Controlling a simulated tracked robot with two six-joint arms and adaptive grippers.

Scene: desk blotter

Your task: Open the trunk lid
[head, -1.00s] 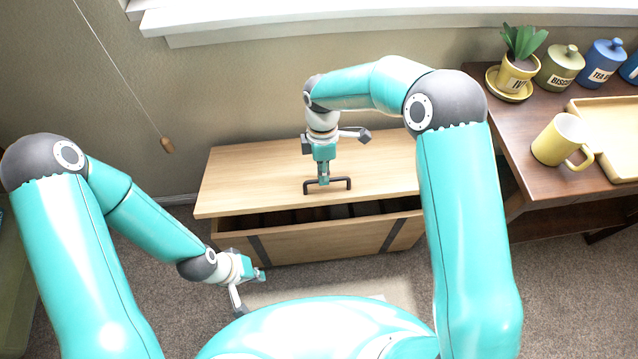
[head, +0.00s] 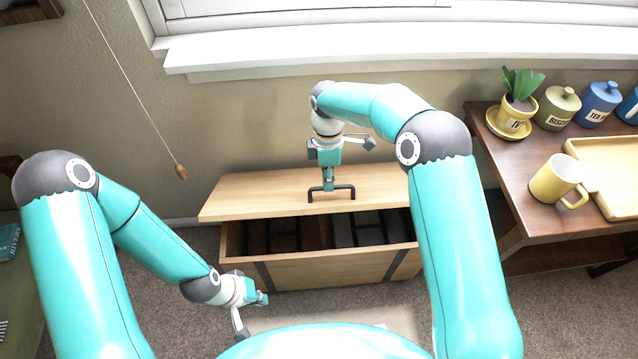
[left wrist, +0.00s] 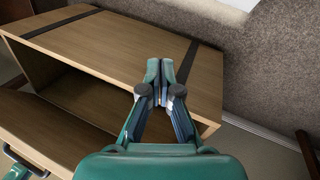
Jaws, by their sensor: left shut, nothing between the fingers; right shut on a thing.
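The wooden trunk (head: 320,271) stands on the carpet against the wall, with two dark straps down its front. Its lid (head: 255,193) is tilted partly up, and a gap shows dark divided contents inside. My right gripper (head: 328,186) is shut on the dark lid handle (head: 344,193) at the lid's front part. My left gripper (head: 264,298) is shut and empty, low in front of the trunk's left part. In the left wrist view its closed fingers (left wrist: 161,72) show before the trunk's wooden panel (left wrist: 120,50), and the handle (left wrist: 25,163) shows at lower left.
A dark wood desk (head: 500,185) at the right holds a yellow mug (head: 556,178), a tray (head: 612,205), a potted plant (head: 515,115) and several canisters. A pull cord (head: 181,172) hangs at the left. The window sill (head: 300,62) is above the trunk.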

